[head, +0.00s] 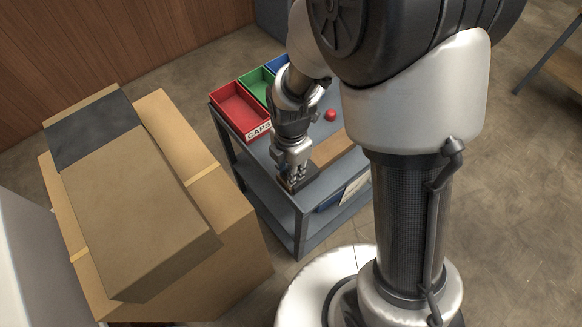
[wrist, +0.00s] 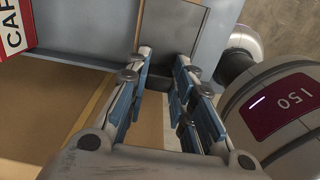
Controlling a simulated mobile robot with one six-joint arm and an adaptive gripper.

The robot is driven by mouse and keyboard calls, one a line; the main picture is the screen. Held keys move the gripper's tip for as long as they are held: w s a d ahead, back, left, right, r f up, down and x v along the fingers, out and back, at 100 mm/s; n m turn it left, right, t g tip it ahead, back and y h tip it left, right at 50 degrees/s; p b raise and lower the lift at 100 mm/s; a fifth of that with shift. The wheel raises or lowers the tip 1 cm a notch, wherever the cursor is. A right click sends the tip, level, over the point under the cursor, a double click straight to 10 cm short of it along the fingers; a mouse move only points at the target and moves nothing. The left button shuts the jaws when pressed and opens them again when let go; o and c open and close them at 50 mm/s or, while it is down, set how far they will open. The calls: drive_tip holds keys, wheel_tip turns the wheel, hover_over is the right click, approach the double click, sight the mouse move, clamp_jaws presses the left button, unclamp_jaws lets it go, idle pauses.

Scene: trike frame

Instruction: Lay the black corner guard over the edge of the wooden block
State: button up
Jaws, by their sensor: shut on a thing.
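The wooden block (head: 334,149) is a long tan piece lying on the grey cart. My gripper (head: 296,178) points down at the block's near end. In the wrist view, its blue-padded fingers (wrist: 160,75) are closed on the black corner guard (wrist: 178,27), whose dark flat face reaches beyond the fingertips. In the head view, the guard (head: 286,186) is a small dark piece under the fingers, partly hidden. I cannot tell whether it touches the block.
A red tray (head: 238,103) labelled CAPS, a green tray (head: 257,82) and a blue tray stand at the cart's back. A red ball-like thing (head: 330,115) lies beyond the block. Large cardboard boxes (head: 130,215) stand left of the cart.

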drive_tip(key=o, duration=1)
drive_tip(key=shift+c, duration=0.2)
wheel_tip(320, 180, up, 12)
drive_tip(key=s+d+r+m+t, duration=0.2)
drive_tip(key=s+d+r+m, duration=0.3)
drive_tip(key=m, duration=0.7)
drive_tip(key=s+d+r+m+t, duration=0.2)
drive_tip(key=s+d+r+m, duration=0.3)
drive_tip(key=s+m, duration=0.3)
drive_tip(key=r+m, duration=0.1)
drive_tip(key=m, duration=0.3)
drive_tip(key=shift+s+d+r+m+t, duration=0.3)
drive_tip(key=shift+r+m, duration=0.05)
drive_tip(key=shift+m, duration=0.05)
